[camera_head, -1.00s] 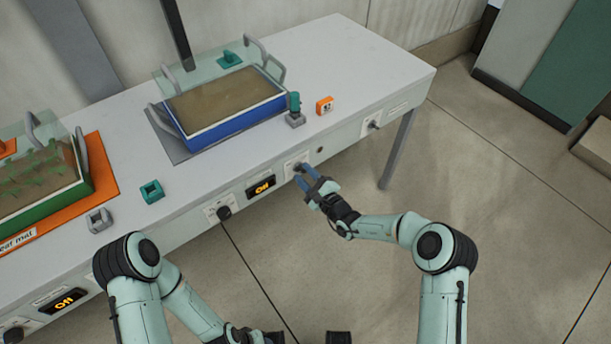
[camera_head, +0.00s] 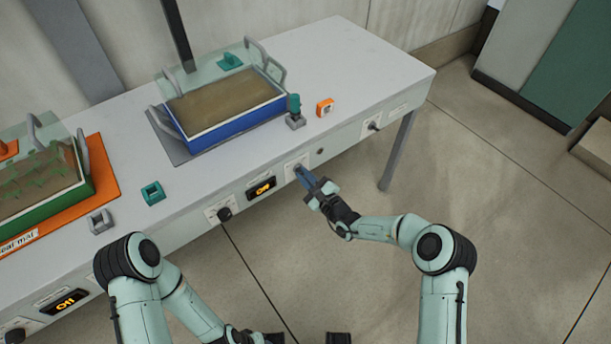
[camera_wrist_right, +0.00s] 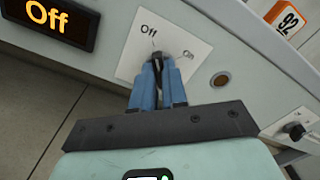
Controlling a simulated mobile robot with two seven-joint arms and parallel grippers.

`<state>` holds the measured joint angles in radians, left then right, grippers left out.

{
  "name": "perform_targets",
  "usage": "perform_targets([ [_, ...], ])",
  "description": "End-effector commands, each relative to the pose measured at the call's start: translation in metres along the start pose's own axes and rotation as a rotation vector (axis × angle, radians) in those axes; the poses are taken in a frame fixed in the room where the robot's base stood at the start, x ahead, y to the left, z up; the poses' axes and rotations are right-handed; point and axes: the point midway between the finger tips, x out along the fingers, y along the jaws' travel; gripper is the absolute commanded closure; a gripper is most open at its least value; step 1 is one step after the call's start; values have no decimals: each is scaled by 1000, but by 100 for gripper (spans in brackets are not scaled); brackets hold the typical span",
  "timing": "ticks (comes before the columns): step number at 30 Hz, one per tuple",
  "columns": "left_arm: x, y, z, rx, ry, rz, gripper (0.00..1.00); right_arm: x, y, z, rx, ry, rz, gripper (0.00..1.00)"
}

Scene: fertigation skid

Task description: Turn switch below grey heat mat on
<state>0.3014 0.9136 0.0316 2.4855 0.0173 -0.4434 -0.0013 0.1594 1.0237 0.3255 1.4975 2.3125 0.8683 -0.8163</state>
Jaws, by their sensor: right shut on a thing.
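The grey heat mat (camera_head: 164,137) lies on the table under a blue tray of soil (camera_head: 232,112). Below it, on the table's front panel, is a white switch plate (camera_head: 291,168), marked Off and On in the right wrist view (camera_wrist_right: 138,62). My right gripper (camera_head: 303,176) is shut on the dark switch knob (camera_wrist_right: 157,62), its blue fingers (camera_wrist_right: 158,84) on either side. The fingers hide much of the knob; its visible top is near the Off mark. The display (camera_head: 262,188) left of the plate reads Off. My left gripper is not clearly in view.
Another knob (camera_head: 224,213) sits left of the display, and one (camera_head: 374,125) sits at the panel's right. An orange tag block (camera_head: 325,106) and a green-topped grey fitting (camera_head: 295,112) stand near the table edge. An orange mat (camera_head: 104,177) is at left.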

Motion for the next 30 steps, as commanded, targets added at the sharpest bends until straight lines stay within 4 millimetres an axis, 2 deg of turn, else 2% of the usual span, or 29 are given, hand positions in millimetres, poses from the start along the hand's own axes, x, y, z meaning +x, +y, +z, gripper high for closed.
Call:
perform_targets([
  [30, -28, 4, 18, -3, -51, -9, 55, -1, -1, -1, 945, 3, -1, 100],
])
